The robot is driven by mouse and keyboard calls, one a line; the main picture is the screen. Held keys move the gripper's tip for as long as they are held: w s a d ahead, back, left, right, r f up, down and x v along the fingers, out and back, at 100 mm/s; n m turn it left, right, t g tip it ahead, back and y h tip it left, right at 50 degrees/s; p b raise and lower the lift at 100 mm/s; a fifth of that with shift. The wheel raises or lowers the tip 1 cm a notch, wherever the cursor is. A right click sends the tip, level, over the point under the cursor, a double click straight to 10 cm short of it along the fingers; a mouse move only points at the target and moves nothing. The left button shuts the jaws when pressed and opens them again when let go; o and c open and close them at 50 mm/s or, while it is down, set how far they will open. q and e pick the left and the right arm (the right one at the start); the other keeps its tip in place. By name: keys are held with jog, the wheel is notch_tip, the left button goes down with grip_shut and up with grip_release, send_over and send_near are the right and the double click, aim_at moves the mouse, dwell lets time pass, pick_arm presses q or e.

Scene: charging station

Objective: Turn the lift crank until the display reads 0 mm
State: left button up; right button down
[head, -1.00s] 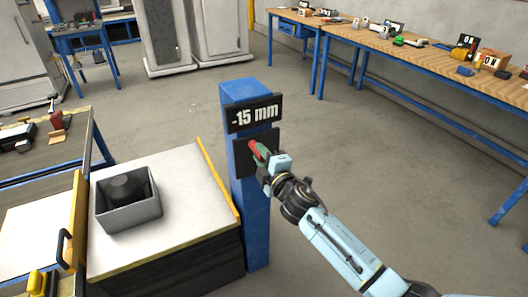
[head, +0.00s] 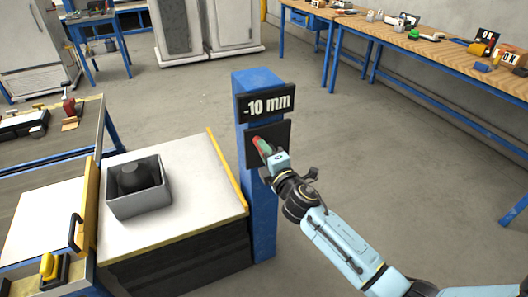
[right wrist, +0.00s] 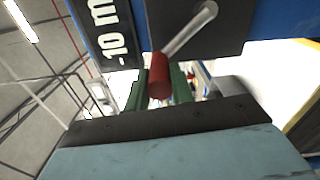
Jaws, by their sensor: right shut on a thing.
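The display (head: 267,103) on top of the blue post (head: 263,215) reads -10 mm; it also shows at the left of the right wrist view (right wrist: 113,33). The lift crank has a red handle (right wrist: 159,77) on a metal arm (right wrist: 190,30), mounted on a black plate (head: 281,135) below the display. My right gripper (head: 267,151) is shut on the red handle, with its green fingers on either side of it. The lift table (head: 205,180) stands left of the post and carries a grey bin (head: 140,201) with a dark round-topped object (head: 133,178) inside. My left gripper is not in view.
A yellow-edged frame with a black handle (head: 75,231) stands at the lift table's left. A workbench (head: 60,140) is at the left, and a long wooden bench (head: 450,60) with several items runs along the back right. The floor right of the post is clear.

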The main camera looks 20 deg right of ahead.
jog(key=c, duration=1.4)
grip_release()
jog(key=shift+o, duration=1)
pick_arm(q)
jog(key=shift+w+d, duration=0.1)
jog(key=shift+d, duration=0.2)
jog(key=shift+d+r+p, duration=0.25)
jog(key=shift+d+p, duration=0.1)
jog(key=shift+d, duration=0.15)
pick_arm(e)
jog(key=s, duration=1.3)
jog(key=shift+s+d, duration=0.2)
jog(key=shift+d, duration=0.2)
